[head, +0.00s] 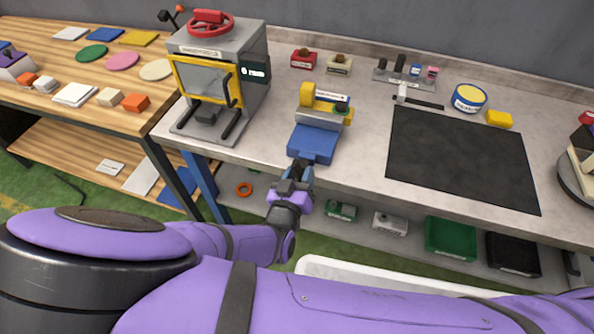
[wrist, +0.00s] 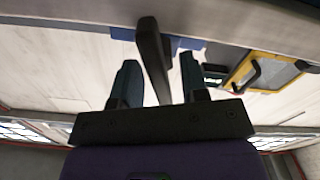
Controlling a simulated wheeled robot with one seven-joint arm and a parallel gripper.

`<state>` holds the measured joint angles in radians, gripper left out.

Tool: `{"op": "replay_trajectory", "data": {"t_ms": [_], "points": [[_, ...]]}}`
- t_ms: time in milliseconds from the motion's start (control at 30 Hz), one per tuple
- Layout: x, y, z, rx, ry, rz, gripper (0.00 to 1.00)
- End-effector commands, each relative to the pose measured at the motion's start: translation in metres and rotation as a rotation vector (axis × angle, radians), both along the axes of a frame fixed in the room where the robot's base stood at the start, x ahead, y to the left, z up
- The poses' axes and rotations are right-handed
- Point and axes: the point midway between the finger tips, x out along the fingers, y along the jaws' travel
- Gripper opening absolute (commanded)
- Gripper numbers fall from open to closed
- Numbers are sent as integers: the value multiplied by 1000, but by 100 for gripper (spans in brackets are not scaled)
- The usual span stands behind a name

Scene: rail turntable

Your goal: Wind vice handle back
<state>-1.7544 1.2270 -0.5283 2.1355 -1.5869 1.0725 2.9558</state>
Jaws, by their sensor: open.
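The vice (head: 311,143) stands at the bench's front edge in the head view, with a blue front body and grey and yellow parts behind. My gripper (head: 297,173) is just in front of and below it, at the bench edge. In the wrist view the dark vice handle (wrist: 150,42) is a slanted bar reaching down between the two spread fingers of my gripper (wrist: 158,68). Gaps show on both sides of the bar, so the fingers are around it without visibly gripping it. In the head view my gripper mostly hides the handle.
A grey press machine (head: 252,85) with a yellow-framed door stands left of the vice. A black mat (head: 460,160) lies to the right. A lower shelf under the bench holds a green bin (head: 450,238) and small boxes. The bench edge is close to my gripper.

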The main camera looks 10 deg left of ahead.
Motion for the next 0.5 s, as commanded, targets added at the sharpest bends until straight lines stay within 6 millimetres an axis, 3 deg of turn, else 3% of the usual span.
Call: {"op": "replay_trajectory", "data": {"t_ms": [100,267,500], "points": [[0,0,0,0,0,0,40],[0,0,0,0,0,0,6],[0,0,0,-11,1,0,4]]}}
